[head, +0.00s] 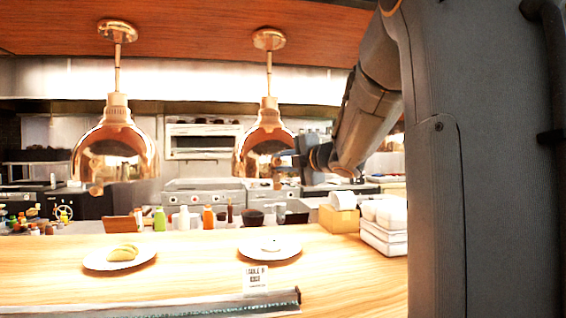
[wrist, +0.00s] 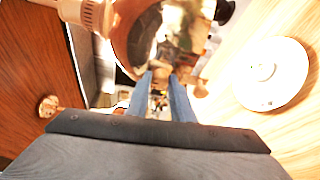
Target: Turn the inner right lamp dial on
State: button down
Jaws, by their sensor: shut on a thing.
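My gripper (head: 284,160) reaches in from the right against the front of this shade. In the wrist view my two blue-grey fingers (wrist: 160,76) point at the shade with a narrow gap between their tips. They are shut on the lamp's dial, which is mostly hidden and blurred. The dial's on or off setting cannot be read.
A second copper lamp (head: 115,145) hangs at the left. Below, the wooden counter (head: 200,268) holds a plate with food (head: 105,265), a plate (head: 285,252) and stacked white containers (head: 385,236). A small sign (head: 256,278) stands in front.

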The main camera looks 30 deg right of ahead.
dwell(0.4)
jog(key=c, duration=1.5)
grip_release()
jog(key=shift+c, duration=0.2)
jog(key=s, duration=0.7)
jog(key=shift+s+d+r+b, duration=0.3)
jog(key=shift+s+d+b, duration=0.1)
jog(key=shift+d+b, duration=0.05)
